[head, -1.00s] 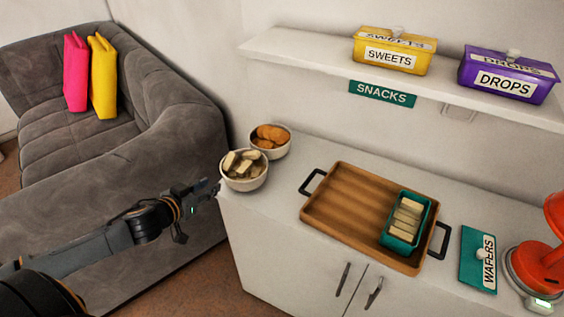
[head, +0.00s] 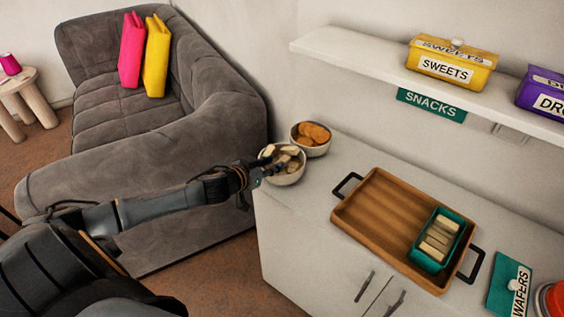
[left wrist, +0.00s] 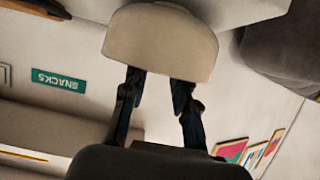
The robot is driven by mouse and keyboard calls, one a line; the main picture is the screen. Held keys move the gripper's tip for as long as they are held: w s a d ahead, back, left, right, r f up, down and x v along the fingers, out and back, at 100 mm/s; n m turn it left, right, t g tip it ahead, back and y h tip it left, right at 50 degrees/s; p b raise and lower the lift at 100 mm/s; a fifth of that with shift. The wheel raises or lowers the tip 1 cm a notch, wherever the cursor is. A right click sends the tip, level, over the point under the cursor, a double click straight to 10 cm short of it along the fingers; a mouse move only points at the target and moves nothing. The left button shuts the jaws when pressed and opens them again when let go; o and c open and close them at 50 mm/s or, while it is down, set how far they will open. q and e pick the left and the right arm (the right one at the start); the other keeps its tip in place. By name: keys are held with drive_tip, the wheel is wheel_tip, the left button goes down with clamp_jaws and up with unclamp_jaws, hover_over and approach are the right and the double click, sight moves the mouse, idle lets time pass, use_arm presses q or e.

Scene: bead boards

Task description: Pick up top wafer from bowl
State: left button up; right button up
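The white bowl (head: 283,180) of pale wafers (head: 290,150) stands at the left end of the white counter. My left gripper (head: 270,167) reaches in from the left over the bowl's near left rim and covers some wafers. In the left wrist view, which is upside down, the bowl's outer wall (left wrist: 160,45) is ahead. The two dark fingers (left wrist: 158,88) stand apart at its rim. Their tips are partly hidden by the rim, and I see no wafer between them. My right gripper is not in view.
A second bowl of orange-brown biscuits (head: 311,135) stands just behind. A wooden tray (head: 375,215) holds a teal box of wafers (head: 437,240). A teal lid (head: 502,285) lies to the right. The shelf (head: 360,50) holds a yellow sweets box (head: 453,65). A grey sofa (head: 200,120) is left.

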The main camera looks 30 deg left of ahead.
sight(283, 159)
use_arm(q)
drive_tip(key=shift+p+x, duration=0.8)
drive_tip(key=shift+x, duration=1.6)
drive_tip(key=shift+w+d, duration=0.15)
drive_tip(key=shift+w, duration=0.2)
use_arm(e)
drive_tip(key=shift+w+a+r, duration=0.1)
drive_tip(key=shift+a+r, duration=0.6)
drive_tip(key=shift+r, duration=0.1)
use_arm(q)
drive_tip(key=shift+s, duration=0.1)
drive_tip(key=shift+c, duration=1.8)
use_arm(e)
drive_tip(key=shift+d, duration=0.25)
